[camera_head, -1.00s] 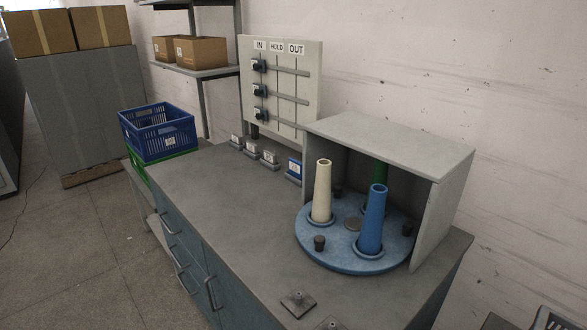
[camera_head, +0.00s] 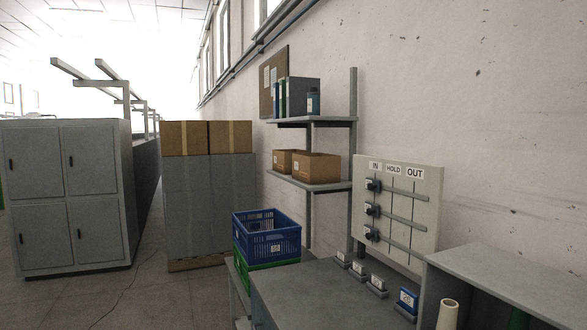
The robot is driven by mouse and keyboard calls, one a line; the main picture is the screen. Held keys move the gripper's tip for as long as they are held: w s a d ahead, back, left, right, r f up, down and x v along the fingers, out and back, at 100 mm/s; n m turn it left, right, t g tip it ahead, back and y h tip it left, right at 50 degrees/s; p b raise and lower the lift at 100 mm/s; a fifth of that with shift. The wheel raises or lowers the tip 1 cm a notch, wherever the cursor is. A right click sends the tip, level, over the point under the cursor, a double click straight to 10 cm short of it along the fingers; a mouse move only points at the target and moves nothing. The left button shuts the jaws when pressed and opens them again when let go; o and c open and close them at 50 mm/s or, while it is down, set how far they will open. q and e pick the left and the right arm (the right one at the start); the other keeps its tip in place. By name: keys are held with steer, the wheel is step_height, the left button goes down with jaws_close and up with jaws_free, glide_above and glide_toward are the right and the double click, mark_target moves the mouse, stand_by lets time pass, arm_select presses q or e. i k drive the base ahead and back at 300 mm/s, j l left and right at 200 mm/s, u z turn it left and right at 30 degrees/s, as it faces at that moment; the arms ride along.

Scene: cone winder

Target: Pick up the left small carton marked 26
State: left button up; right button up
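Two small brown cartons stand side by side on the lower wall shelf (camera_head: 310,186). The left small carton (camera_head: 283,162) is partly hidden behind the right one (camera_head: 317,168). Pale labels show on them, but the numbers are too small to read. Neither of my grippers is in view.
Below the cartons, a blue crate (camera_head: 267,234) is stacked on a green one (camera_head: 270,265) beside the grey bench (camera_head: 310,290). The IN/HOLD/OUT board (camera_head: 398,210) stands right of the shelf. Larger cartons (camera_head: 186,138) top a grey stack. Floor (camera_head: 130,295) is open at left.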

mark_target(281, 159)
steer(key=i+j+z, duration=0.1)
steer(key=i+j, duration=0.2)
steer(key=i+j+z, duration=0.1)
steer(key=i+j, duration=0.15)
steer(key=j, duration=0.15)
steer(key=i+j+z, duration=0.15)
steer(key=i+j, duration=0.15)
steer(key=i+j+z, duration=0.1)
steer(key=j, duration=0.4)
steer(key=i+j+z, duration=0.1)
steer(key=i+j, duration=0.25)
steer(key=i+j+z, duration=0.1)
steer(key=j, duration=0.45)
steer(key=i+j+z, duration=0.1)
steer(key=i+j, duration=0.2)
steer(key=j, duration=0.15)
steer(key=i+j+z, duration=0.15)
steer(key=j, duration=0.35)
